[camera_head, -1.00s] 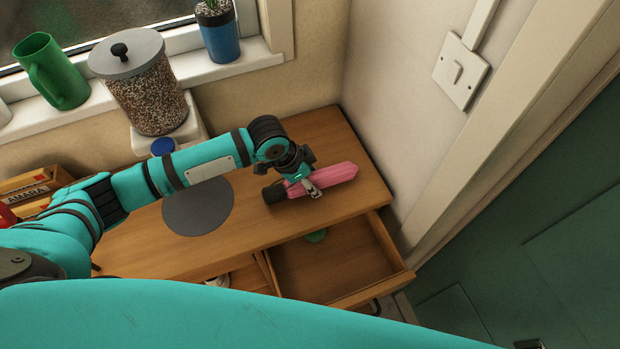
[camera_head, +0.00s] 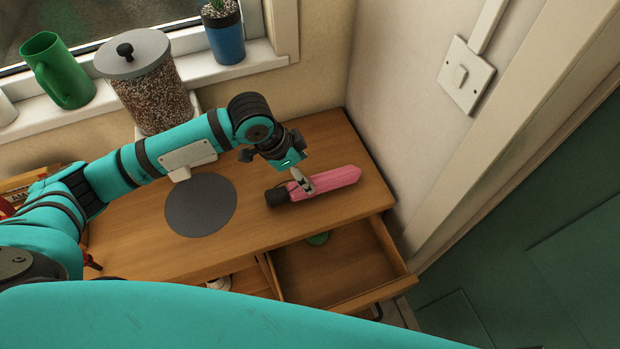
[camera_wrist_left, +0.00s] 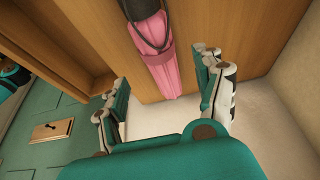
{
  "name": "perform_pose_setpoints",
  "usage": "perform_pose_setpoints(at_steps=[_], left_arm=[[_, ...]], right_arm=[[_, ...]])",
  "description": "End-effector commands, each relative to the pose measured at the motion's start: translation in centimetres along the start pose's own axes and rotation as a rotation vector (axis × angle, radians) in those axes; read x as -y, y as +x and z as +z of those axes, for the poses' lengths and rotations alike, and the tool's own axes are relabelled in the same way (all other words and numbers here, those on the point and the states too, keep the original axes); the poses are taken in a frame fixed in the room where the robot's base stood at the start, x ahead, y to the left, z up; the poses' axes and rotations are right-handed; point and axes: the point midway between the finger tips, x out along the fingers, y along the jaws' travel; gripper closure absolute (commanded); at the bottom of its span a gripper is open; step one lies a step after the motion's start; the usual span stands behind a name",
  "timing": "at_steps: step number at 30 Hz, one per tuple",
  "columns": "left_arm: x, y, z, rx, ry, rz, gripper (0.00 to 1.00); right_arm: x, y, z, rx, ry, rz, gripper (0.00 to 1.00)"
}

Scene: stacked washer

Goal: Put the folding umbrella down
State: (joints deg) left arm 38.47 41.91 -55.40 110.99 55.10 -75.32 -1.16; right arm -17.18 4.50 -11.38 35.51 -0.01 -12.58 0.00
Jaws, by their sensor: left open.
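The pink folding umbrella (camera_head: 328,183) with a dark handle lies on the wooden top of the cabinet (camera_head: 250,222), toward its right end behind the open drawer. My left gripper (camera_head: 302,184) is just above the umbrella in the head view, with a finger overlapping it. In the left wrist view the umbrella (camera_wrist_left: 160,68) lies beyond the open fingers of my left gripper (camera_wrist_left: 165,95), with clear space on both sides. The gripper holds nothing. My right gripper is not in view.
A grey round mat (camera_head: 200,207) lies left of the umbrella. A lidded jar (camera_head: 150,95), green jug (camera_head: 62,75) and blue plant pot (camera_head: 224,38) stand behind. A wall (camera_head: 400,100) is close right.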

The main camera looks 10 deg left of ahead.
Motion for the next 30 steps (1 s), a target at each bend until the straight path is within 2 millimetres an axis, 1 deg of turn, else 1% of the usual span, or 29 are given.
perform_pose_setpoints(at_steps=[1, 3, 6, 9, 14, 27, 30], left_arm=[[0.1, -1.0, 0.0, -0.001, 0.002, -0.003, 0.3], [0.1, -2.3, 0.1, 0.0, 0.002, -0.002, 0.3], [0.0, -3.6, 0.0, -0.001, 0.001, -0.001, 0.3], [0.0, -4.4, 0.0, 0.0, 0.0, -0.001, 0.3], [0.0, -4.8, 0.0, 0.001, 0.0, 0.001, 0.3], [0.0, -4.7, 0.0, 0.001, 0.0, 0.001, 0.3], [-0.4, -4.4, -0.2, -0.009, -0.005, 0.004, 0.3]], right_arm=[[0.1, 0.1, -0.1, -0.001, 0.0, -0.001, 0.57], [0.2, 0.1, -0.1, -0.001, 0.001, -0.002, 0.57], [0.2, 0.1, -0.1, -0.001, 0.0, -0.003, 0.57], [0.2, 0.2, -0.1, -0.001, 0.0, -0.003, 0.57], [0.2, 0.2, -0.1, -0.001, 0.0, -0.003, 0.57], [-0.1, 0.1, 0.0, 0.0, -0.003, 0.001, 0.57], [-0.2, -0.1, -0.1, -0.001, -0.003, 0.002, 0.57]])
